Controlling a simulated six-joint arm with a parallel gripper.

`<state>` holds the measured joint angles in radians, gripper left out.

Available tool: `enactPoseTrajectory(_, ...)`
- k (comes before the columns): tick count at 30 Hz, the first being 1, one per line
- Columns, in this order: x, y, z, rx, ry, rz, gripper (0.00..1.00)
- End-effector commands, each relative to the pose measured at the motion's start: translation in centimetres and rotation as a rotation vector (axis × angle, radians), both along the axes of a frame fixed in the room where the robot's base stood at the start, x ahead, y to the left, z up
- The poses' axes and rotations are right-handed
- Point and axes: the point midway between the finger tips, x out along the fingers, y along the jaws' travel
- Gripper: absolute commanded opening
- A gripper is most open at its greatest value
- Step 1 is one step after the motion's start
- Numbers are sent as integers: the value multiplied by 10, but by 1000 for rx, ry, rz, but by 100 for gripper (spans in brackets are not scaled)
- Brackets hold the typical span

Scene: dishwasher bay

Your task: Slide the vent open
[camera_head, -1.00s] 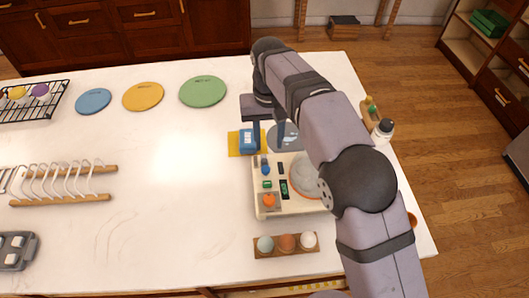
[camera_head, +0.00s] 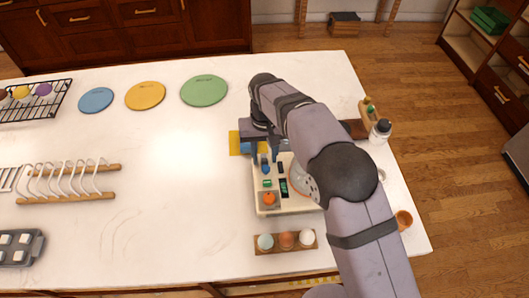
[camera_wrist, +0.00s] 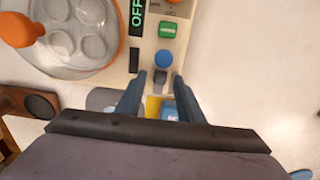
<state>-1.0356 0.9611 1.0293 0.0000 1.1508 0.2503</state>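The cream appliance (camera_head: 262,210) stands on the white counter under my arm. In the wrist view its panel (camera_wrist: 184,10) carries an "OFF" display (camera_wrist: 137,18), a green switch (camera_wrist: 168,30), a round blue button (camera_wrist: 164,58) and a small dark grey tab (camera_wrist: 160,76). No part is labelled as the vent; the grey tab may be its slider. My gripper (camera_wrist: 159,80) is open, its fingertips on either side of the tab with visible gaps. In the head view my gripper (camera_head: 265,157) is over the appliance's far left edge. Contact with the panel cannot be told.
A clear round lid (camera_wrist: 75,62) with an orange knob (camera_wrist: 20,30) is beside the panel. A blue box (camera_wrist: 170,110) on a yellow mat (camera_head: 234,144) lies just behind. An egg holder (camera_head: 286,248) stands in front.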

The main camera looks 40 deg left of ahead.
Motion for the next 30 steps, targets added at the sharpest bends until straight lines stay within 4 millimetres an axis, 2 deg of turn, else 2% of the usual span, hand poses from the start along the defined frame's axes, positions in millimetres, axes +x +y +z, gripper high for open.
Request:
enactPoseTrajectory(9,0,0,-3,-1,1,0,34)
enactPoseTrajectory(13,0,0,-3,0,0,0,3)
enactPoseTrajectory(14,0,0,-3,0,0,0,0)
enactPoseTrajectory(20,1,1,-2,0,0,0,0)
enactPoseTrajectory(30,16,16,0,1,-1,0,0)
